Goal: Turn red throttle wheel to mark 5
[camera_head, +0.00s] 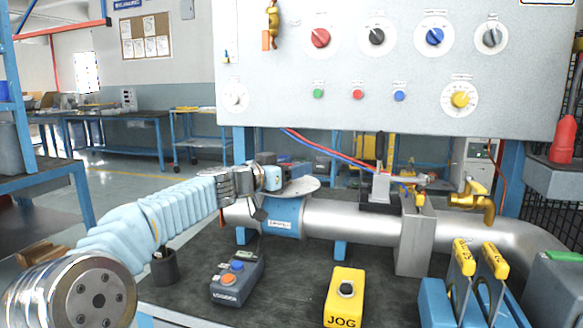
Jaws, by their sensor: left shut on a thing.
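My left gripper (282,178) reaches in from the left and is shut just above a pale round plate (309,187). The plate sits on top of the blue valve body (283,216) in the silver pipe. The gripper covers the middle of the plate, where its grip is. No red wheel rim shows clearly there, and the held part is hidden behind the gripper. I cannot read any marks on the plate. My right gripper is not in view.
A grey panel (400,75) with a red knob (320,38) and several others hangs above the pipe (350,222). A grey button box (237,280), a yellow JOG box (344,297) and yellow-handled levers (463,258) stand in front. A brass tap (472,200) is at right.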

